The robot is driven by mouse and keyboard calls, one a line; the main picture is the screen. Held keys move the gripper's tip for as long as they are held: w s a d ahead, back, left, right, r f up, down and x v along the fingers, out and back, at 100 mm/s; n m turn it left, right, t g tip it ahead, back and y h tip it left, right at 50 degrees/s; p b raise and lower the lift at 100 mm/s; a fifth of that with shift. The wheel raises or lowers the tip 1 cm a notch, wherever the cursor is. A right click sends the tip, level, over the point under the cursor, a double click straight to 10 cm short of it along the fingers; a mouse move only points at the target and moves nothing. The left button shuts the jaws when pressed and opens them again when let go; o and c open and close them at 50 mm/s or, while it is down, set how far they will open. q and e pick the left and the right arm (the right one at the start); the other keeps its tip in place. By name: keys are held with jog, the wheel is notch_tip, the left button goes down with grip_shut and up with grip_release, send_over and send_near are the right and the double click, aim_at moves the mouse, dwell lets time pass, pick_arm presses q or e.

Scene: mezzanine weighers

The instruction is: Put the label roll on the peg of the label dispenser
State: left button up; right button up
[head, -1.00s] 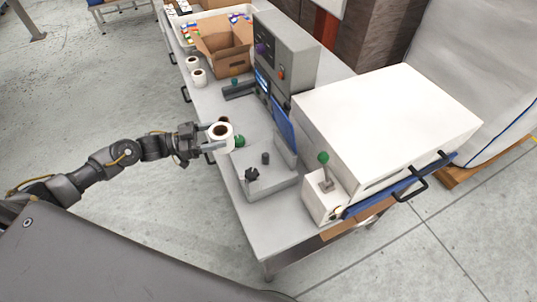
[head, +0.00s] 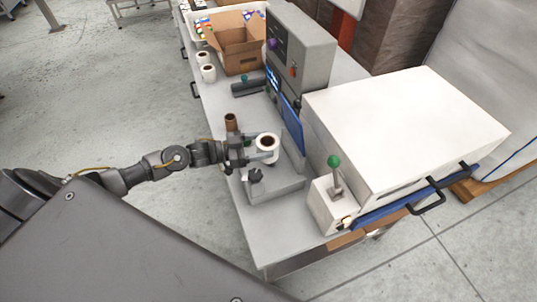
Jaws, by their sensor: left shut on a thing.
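The white label roll (head: 267,143) with a brown core is in my left gripper (head: 262,151), which is shut on it. The roll is upright, its hole facing up, over the grey label dispenser (head: 282,189). The dispenser's peg is hidden behind the roll and fingers, so I cannot tell the gap between roll and peg. A black knob (head: 255,175) stands on the dispenser's near left part. My right gripper is out of view.
A brown cardboard core (head: 231,121) stands left of the dispenser. Two more white rolls (head: 209,73) (head: 203,58) stand farther back near an open carton (head: 242,58). A blue-screened grey machine (head: 302,50) and a large white box-shaped machine (head: 400,125) border the dispenser on the right.

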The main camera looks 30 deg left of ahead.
pick_arm(q)
jog(key=f+b, duration=0.1)
jog(key=d+f+b, duration=0.1)
jog(key=f, duration=0.1)
jog(key=w+f+b, duration=0.1)
jog(key=f+b, duration=0.1)
jog(key=shift+d, duration=0.15)
jog(key=shift+f, duration=0.1)
jog(key=shift+r, duration=0.2)
jog(key=shift+s+f, duration=0.1)
jog(key=shift+f, duration=0.1)
jog(key=o, duration=1.1)
jog(key=shift+c, duration=0.2)
jog(key=shift+r, duration=0.1)
